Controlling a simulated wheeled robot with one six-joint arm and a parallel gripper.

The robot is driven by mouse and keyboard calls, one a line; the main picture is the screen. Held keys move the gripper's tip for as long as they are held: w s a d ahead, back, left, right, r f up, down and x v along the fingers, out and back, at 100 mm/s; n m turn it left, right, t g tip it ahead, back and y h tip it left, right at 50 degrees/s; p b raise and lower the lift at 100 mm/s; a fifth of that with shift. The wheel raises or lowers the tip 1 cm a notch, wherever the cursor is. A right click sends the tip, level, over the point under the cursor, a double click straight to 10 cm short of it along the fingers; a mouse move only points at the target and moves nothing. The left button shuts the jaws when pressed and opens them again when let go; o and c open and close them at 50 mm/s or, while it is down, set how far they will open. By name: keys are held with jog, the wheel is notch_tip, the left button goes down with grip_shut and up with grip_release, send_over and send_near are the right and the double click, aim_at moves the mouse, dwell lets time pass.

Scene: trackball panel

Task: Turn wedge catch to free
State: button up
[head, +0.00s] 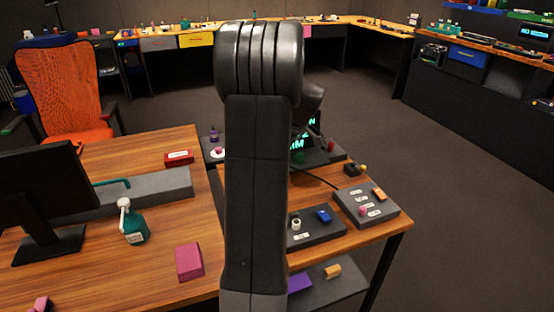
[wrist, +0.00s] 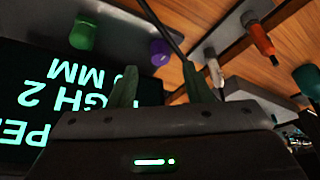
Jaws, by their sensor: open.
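No label I can read marks the wedge catch, so I cannot tell which part it is. In the head view an orange block-shaped part (head: 379,194) sits on the right grey panel (head: 352,208), and a blue part (head: 323,216) sits on the panel in front. In the wrist view, my gripper (wrist: 158,72) has its two greenish fingers apart with nothing seen between them. Beyond them are a purple knob (wrist: 160,52), a green knob (wrist: 83,34), a white-tipped part (wrist: 213,70) and an orange part (wrist: 262,40). In the head view my arm hides the gripper.
A lit screen (wrist: 50,100) with upside-down text fills the left of the wrist view. A dark cable (head: 318,178) crosses the wooden desk. A teal bottle (head: 132,225), a monitor (head: 40,190) and a pink block (head: 189,262) are on the left desk. Floor right of the desk is clear.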

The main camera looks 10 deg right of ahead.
jog(key=v, duration=0.9)
jog(key=shift+p, duration=0.35)
jog(key=b+x, duration=0.1)
jog(key=x, duration=1.2)
jog(key=shift+w+a+f, duration=0.15)
jog(key=shift+f, duration=0.2)
jog(key=shift+r, duration=0.1)
